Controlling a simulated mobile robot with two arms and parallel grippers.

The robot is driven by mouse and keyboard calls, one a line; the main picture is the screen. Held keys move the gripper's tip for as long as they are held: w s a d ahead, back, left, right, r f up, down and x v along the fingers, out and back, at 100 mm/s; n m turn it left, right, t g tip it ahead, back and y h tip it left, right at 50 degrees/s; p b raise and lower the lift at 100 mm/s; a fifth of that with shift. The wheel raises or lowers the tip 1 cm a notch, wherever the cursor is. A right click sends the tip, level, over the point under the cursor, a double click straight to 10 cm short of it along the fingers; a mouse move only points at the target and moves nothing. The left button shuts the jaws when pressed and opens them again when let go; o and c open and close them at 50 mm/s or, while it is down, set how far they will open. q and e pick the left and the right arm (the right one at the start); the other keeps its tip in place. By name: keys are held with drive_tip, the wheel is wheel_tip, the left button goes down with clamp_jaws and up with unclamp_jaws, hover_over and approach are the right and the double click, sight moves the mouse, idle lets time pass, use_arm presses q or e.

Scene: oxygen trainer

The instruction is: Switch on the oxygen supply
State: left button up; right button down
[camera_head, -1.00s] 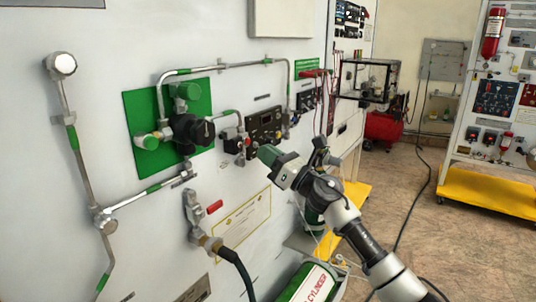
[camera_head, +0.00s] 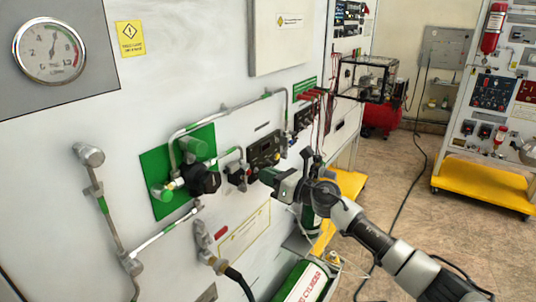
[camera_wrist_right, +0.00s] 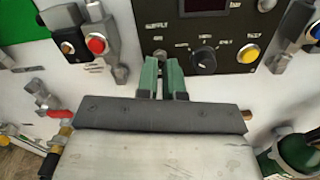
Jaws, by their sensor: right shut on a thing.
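The black control panel (camera_head: 265,150) is on the white wall, at the middle of the head view. In the right wrist view the panel (camera_wrist_right: 228,63) fills the top middle. It carries a black knob (camera_wrist_right: 204,60), a yellow button (camera_wrist_right: 249,53) and a small supply switch (camera_wrist_right: 160,54) under the word SUPPLY. My right gripper (camera_head: 268,178) is at the panel's lower edge. Its green fingertips (camera_wrist_right: 165,66) are close together at the supply switch, shut on it; they hide most of it. My left gripper is not in view.
Left of the panel are a green plate (camera_head: 158,160) with a black regulator (camera_head: 204,180) and a red button (camera_wrist_right: 97,44). Metal pipes run along the wall. A round gauge (camera_head: 48,52) is at top left. Open floor lies right.

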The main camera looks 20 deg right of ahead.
drive_tip(key=r+g+h+p, duration=0.1)
drive_tip(key=r+g+p, duration=0.1)
drive_tip(key=p, duration=0.5)
drive_tip(key=shift+h, duration=0.4)
drive_tip(key=shift+w+g+p, duration=0.1)
drive_tip(key=shift+g+p, duration=0.3)
drive_tip(key=shift+p, duration=0.15)
drive_tip(key=shift+g+h, duration=0.9)
drive_tip(key=shift+w+a+r+g, duration=0.1)
drive_tip(key=shift+g, duration=0.2)
drive_tip(key=c, duration=1.3)
unclamp_jaws()
drive_tip(key=shift+o, duration=0.2)
